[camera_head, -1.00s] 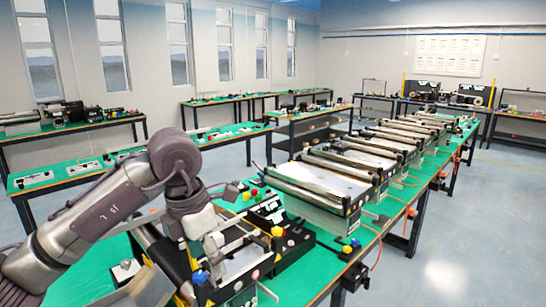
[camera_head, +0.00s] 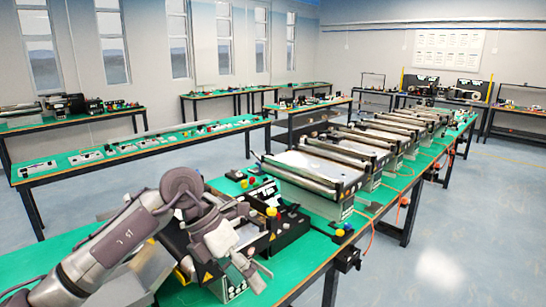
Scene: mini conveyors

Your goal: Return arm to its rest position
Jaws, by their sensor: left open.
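My left arm comes in from the lower left. Its left gripper (camera_head: 249,272) is above the near mini conveyor (camera_head: 188,241), with its pale fingers pointing down and to the right. The fingers are apart and nothing shows between them. The arm and gripper hide much of this near conveyor. My right gripper does not show.
A black control box (camera_head: 282,226) sits beside the gripper. Another green table (camera_head: 140,150) stands at left. The floor (camera_head: 440,235) at right is clear.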

